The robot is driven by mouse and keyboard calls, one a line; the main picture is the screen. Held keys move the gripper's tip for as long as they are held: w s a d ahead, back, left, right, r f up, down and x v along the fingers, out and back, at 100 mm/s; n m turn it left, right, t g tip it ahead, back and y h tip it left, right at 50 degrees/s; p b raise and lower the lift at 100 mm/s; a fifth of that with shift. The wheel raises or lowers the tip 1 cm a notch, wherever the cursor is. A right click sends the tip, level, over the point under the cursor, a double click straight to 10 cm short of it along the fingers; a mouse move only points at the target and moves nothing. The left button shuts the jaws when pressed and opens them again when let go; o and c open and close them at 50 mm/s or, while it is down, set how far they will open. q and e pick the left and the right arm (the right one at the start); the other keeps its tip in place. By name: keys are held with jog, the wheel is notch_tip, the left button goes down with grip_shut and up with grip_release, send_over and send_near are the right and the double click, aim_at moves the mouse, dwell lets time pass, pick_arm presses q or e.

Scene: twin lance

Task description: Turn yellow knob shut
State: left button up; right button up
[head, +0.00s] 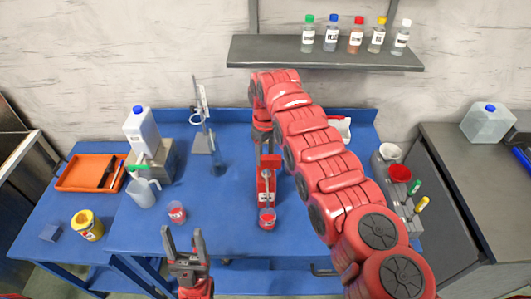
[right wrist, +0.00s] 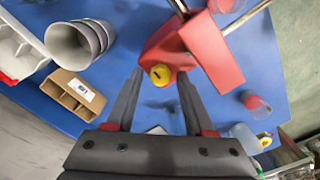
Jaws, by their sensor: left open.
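The yellow knob (right wrist: 160,75) is on a red housing (right wrist: 213,50) in the right wrist view. My right gripper (right wrist: 160,84) is open there. Its two dark fingers stand on either side of the knob, with a gap on each side. In the head view the red housing (head: 266,182) stands on the blue table above a small red-topped cup (head: 267,219). The knob does not show in the head view, and my right gripper is hard to make out there behind the arm. My left gripper (head: 183,238) is open and empty near the table's front edge.
The blue table (head: 225,245) holds a clamp stand (head: 207,120), a red cup (head: 177,211), a jug (head: 143,192), an orange tray (head: 80,171) and a yellow pot (head: 88,226). A shelf (head: 330,50) holds several bottles.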

grip_shut()
